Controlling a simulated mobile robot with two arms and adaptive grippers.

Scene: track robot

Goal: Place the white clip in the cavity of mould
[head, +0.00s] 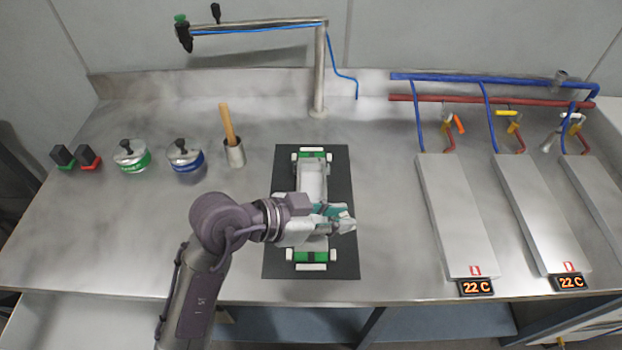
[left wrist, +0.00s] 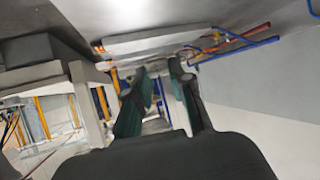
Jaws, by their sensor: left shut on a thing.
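The mould (head: 312,180) is a long pale, open-topped body lying on a black mat (head: 341,262). It has green and white fittings at its far and near ends. My left gripper (head: 338,219) reaches over the mould's middle from the left and hides part of its cavity. Its teal fingers are shut on a small pale piece, which looks like the white clip (head: 346,225), mostly hidden by the fingers. In the left wrist view the dark green fingers (left wrist: 160,100) show, but the held piece is hard to make out. My right gripper is not in view.
A metal cup (head: 234,153) with a wooden-handled tool, two lidded pots (head: 186,161) and small red and green blocks stand left. Long metal plates (head: 452,215) with pipes lie right. A post with an arm (head: 319,75) stands behind the mat. Bare bench surrounds the mat.

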